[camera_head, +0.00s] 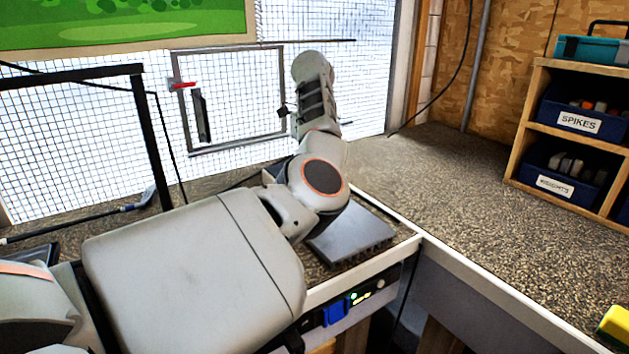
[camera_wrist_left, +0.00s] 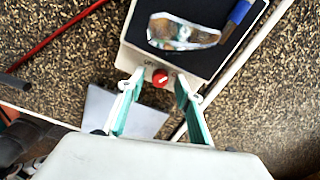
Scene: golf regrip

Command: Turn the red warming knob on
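The red warming knob (camera_wrist_left: 160,77) shows in the left wrist view on the pale front edge of a small unit with a dark top (camera_wrist_left: 196,62). Small lettering beside the knob is too blurred to read. My left gripper (camera_wrist_left: 159,84) is open, with one teal-edged finger on each side of the knob and a gap to it on both sides. Whether the fingertips are down at the knob's height is hard to tell. In the head view my left arm stretches over the bench and I cannot make out the knob or the left gripper. My right gripper is in neither view.
A glossy, wrinkled piece (camera_wrist_left: 184,32) and a blue-handled item (camera_wrist_left: 238,12) lie on the unit's dark top. A red shaft (camera_wrist_left: 62,35) lies to the left. A grey ribbed block (camera_head: 350,235) sits on the bench. The bench at right (camera_head: 480,210) is largely clear before the shelf (camera_head: 522,128).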

